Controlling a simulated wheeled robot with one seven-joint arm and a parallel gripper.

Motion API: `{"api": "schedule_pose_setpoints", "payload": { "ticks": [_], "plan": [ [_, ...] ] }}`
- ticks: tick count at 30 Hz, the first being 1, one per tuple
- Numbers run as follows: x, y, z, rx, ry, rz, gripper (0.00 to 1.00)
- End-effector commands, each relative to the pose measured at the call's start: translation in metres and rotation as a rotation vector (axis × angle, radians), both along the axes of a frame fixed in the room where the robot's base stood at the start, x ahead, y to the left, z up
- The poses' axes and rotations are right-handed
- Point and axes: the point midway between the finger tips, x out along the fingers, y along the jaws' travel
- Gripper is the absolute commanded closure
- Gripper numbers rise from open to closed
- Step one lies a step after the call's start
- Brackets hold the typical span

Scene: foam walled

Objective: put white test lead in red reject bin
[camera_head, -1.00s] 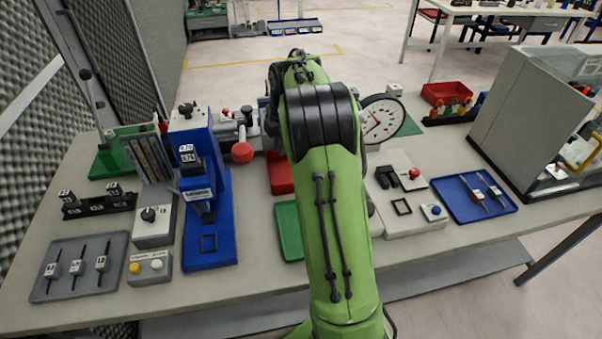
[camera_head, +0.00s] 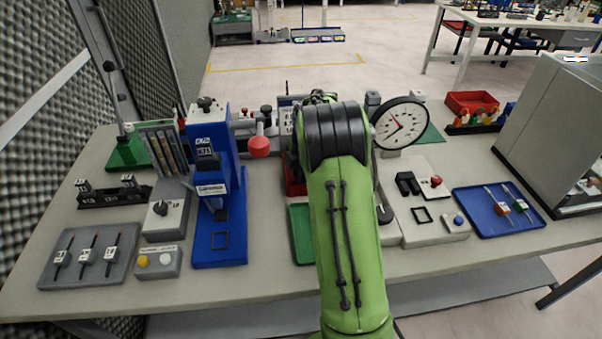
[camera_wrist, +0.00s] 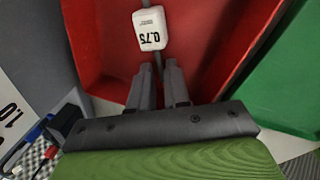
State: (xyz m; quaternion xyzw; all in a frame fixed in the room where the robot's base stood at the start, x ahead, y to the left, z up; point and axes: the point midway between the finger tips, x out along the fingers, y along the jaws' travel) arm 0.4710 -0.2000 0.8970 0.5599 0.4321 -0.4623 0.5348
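In the wrist view a white test lead (camera_wrist: 151,29), its block marked 0.75, lies over the floor of the red reject bin (camera_wrist: 92,42). Its dark thin shaft runs down between my gripper's fingers (camera_wrist: 159,72). The fingers stand apart, one on each side of the shaft, with a gap showing. I cannot tell whether the lead touches the bin floor. In the head view the red bin (camera_head: 293,178) shows only as a strip left of my green arm; my gripper and this lead are hidden behind the arm.
A green bin (camera_head: 301,240) sits in front of the red one. A grey tray (camera_head: 122,267) holds three white-tagged leads. A blue press (camera_head: 222,248) stands left, a dial gauge (camera_head: 400,122) and a blue tray (camera_head: 478,208) right.

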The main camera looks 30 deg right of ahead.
Motion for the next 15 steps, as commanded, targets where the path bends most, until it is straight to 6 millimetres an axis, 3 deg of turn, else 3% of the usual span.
{"api": "schedule_pose_setpoints", "payload": {
  "ticks": [2,10,15],
  "plan": [
    [-0.001,0.0,-0.001,0.002,0.005,-0.002,0.68],
    [-0.002,0.0,0.001,0.003,0.01,-0.003,0.68],
    [-0.007,-0.001,0.034,0.0,0.003,-0.003,0.68]
  ]
}}
